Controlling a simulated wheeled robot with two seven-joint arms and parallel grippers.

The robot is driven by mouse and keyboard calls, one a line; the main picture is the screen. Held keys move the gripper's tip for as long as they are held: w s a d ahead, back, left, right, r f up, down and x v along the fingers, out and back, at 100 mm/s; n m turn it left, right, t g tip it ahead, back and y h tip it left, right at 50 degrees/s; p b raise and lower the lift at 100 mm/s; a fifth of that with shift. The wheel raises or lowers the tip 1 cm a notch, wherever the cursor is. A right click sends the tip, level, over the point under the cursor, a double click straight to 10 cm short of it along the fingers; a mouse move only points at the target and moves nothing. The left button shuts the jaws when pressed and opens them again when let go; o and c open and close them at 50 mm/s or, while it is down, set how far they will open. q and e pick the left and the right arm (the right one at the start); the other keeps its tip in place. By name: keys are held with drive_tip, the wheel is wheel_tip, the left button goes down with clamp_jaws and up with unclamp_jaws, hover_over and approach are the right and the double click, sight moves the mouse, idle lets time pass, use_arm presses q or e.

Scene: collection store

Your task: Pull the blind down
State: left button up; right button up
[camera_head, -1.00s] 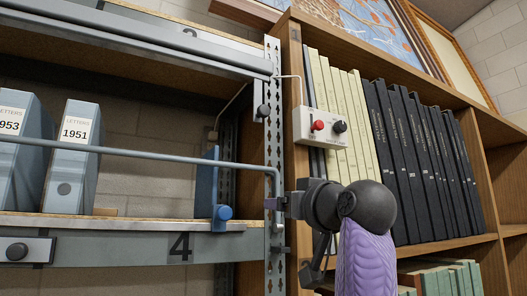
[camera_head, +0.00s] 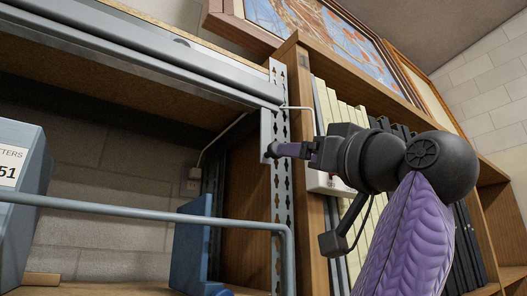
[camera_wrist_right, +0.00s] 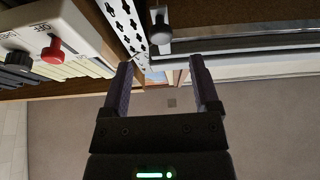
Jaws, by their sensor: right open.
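The blind appears as a grey rolled-up housing or bar (camera_head: 150,62) along the top front edge of the shelf bay. A small grey plate (camera_head: 266,128) hangs at its right end, beside the slotted upright. My right gripper (camera_head: 272,150) is at the lower part of that plate, overlapping it in the head view. In the wrist view my right gripper (camera_wrist_right: 161,66) is open and empty. A knob with a round end (camera_wrist_right: 160,32) shows ahead of its fingertips, and the grey rail (camera_wrist_right: 245,42) runs off to the right. Contact cannot be told. My left gripper is out of view.
A blue rail (camera_head: 150,212) crosses the bay below. The slotted upright (camera_head: 280,190) stands right by my gripper. A control box (camera_wrist_right: 50,35) with a red knob is close on the right side. Binders (camera_head: 20,165) and a blue divider (camera_head: 190,245) stand on the shelf.

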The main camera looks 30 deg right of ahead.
sight(277, 158)
drive_tip(key=p+x, duration=0.1)
drive_tip(key=x, duration=0.1)
drive_tip(key=p+x, duration=0.2)
drive_tip(key=x, duration=0.1)
drive_tip(key=p+x, duration=0.2)
drive_tip(key=shift+r, duration=0.4)
drive_tip(key=shift+w+a, duration=0.1)
drive_tip(key=shift+w, duration=0.3)
drive_tip(key=shift+s, duration=0.2)
drive_tip(key=shift+w+f, duration=0.1)
drive_tip(key=shift+w, duration=0.1)
drive_tip(key=c, duration=0.7)
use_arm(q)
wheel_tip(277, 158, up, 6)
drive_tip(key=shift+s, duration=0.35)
use_arm(e)
clamp_jaws()
